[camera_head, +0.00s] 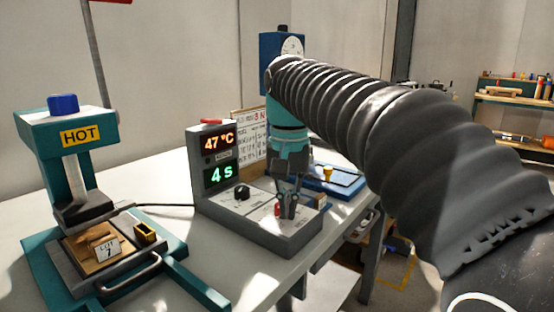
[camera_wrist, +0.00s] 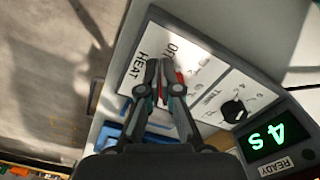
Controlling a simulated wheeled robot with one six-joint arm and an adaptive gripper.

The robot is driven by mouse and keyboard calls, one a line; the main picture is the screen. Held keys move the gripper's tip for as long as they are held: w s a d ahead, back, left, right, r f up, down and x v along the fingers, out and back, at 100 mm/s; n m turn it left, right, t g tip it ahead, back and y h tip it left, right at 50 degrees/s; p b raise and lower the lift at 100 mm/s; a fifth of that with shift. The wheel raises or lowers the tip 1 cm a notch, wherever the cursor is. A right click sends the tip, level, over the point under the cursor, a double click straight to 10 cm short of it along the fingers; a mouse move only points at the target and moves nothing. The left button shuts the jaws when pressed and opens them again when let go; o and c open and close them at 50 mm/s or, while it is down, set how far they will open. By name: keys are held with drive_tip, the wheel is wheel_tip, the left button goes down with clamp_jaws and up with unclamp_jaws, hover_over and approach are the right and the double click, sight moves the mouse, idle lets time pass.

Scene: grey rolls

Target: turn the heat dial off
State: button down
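In the wrist view the panel (camera_wrist: 205,75) carries the word HEAT and an ON/OFF word partly covered. My gripper (camera_wrist: 161,65) points down at the panel, its fingertips drawn nearly together. A bit of the red dial (camera_wrist: 181,80) shows beside one finger.
The box's displays read 47 °C and 4 s (camera_head: 221,159). A black time knob (camera_head: 242,192) sits left of the dial. A teal press (camera_head: 70,150) marked HOT stands at the left. A blue tray (camera_head: 335,181) lies behind the box.

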drive_tip(key=shift+d, duration=0.1)
idle(0.3)
drive_tip(key=shift+s+d, duration=0.1)
drive_tip(key=shift+s, duration=0.2)
wheel_tip(320, 180, up, 6)
idle(0.5)
